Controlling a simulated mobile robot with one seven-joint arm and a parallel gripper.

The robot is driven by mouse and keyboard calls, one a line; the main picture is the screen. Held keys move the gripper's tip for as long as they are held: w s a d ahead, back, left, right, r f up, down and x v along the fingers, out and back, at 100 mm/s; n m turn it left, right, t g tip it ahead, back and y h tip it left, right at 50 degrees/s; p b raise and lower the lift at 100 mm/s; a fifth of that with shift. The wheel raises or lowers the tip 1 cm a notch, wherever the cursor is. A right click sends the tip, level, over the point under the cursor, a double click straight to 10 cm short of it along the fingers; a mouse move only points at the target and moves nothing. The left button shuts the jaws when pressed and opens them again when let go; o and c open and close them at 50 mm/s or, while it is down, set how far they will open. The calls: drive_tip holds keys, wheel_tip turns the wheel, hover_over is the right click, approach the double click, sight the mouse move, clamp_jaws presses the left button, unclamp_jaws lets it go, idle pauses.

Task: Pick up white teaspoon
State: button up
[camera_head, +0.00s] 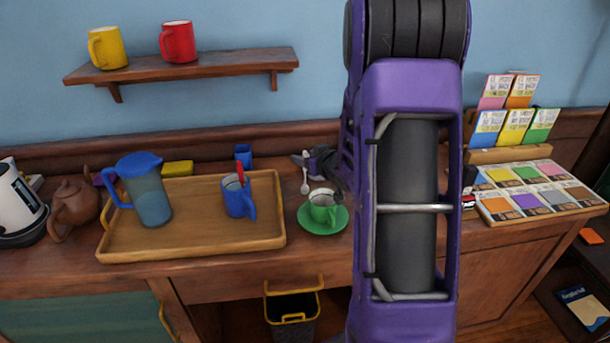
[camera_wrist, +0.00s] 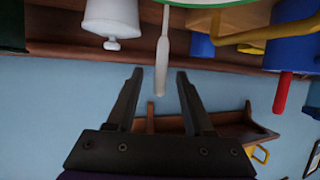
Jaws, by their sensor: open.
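My gripper (camera_head: 303,160) is beside the spoon's handle at the back of the counter, partly hidden by my arm. In the wrist view my gripper (camera_wrist: 158,74) is open and empty, one finger on each side of the spoon. I cannot tell whether either finger touches it.
A green cup (camera_head: 322,207) stands on the green saucer (camera_head: 312,227) close in front. A wooden tray (camera_head: 190,242) at left holds a blue pitcher (camera_head: 150,200) and a blue mug (camera_head: 237,198). A white object (camera_wrist: 112,18) is near the spoon in the wrist view.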

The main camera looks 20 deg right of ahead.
drive_tip(key=shift+w+f, duration=0.15)
drive_tip(key=shift+w, duration=0.2)
clamp_jaws()
idle(1.2)
